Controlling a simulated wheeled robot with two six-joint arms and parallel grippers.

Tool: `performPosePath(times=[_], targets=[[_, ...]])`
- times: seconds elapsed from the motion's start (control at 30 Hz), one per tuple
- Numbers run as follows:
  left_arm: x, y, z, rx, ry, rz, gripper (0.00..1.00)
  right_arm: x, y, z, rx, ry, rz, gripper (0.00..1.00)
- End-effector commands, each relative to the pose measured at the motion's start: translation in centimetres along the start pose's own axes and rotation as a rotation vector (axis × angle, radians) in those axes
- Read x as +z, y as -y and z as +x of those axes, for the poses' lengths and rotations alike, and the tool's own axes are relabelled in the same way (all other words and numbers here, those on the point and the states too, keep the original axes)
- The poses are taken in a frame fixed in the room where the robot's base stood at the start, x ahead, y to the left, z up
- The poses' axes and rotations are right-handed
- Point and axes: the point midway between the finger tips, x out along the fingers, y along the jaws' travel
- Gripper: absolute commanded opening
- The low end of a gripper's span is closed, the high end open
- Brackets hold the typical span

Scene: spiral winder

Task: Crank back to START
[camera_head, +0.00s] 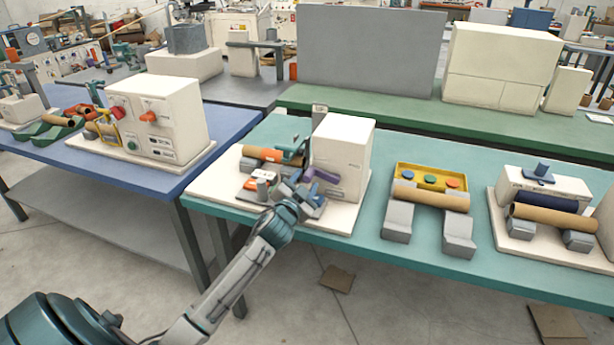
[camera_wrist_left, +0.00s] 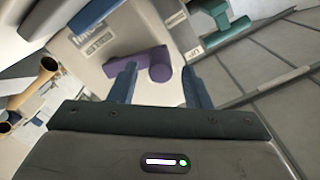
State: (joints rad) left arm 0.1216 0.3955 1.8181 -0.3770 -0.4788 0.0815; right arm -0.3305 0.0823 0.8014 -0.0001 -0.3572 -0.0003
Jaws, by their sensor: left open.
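The winder is a cream box (camera_head: 343,150) on a pale base plate at the left of the teal table. A purple crank handle (camera_head: 324,175) shows at its front. In the left wrist view the purple crank (camera_wrist_left: 150,66) is an L-shaped piece against the pale panel. My left gripper (camera_head: 308,192) is in front of the winder, close to the crank. In the wrist view its two blue fingers (camera_wrist_left: 158,85) are open, with part of the purple crank showing between them. I cannot tell whether they touch it. Labels (camera_wrist_left: 98,42) on the panel are too blurred to read.
A brown tube (camera_head: 262,154) and small red-and-white parts lie beside the winder, left of my gripper. A yellow button box (camera_head: 431,178) and brown tubes on grey blocks stand to the right. A blue table (camera_head: 150,172) with another machine is at left.

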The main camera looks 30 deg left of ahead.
Motion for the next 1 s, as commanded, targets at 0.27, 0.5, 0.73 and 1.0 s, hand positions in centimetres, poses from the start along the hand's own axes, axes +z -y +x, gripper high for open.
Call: performPosePath(times=[0.27, 0.5, 0.73, 1.0], targets=[[0.0, 0.0, 2.2, 0.000, 0.001, 0.000, 0.44, 1.3, 0.0, 0.2, 0.000, 0.003, 0.001, 0.36], [0.1, 0.0, 2.2, 0.001, 0.001, 0.000, 0.44, 1.4, 0.0, 0.2, 0.000, 0.002, 0.001, 0.36], [0.1, -0.1, 2.2, 0.001, 0.001, 0.000, 0.00, 1.4, 0.0, 0.2, 0.000, 0.002, 0.001, 0.36], [-0.3, 0.2, 2.2, 0.001, 0.001, 0.027, 0.00, 1.2, 0.0, -0.4, -0.001, -0.005, 0.001, 0.36]])
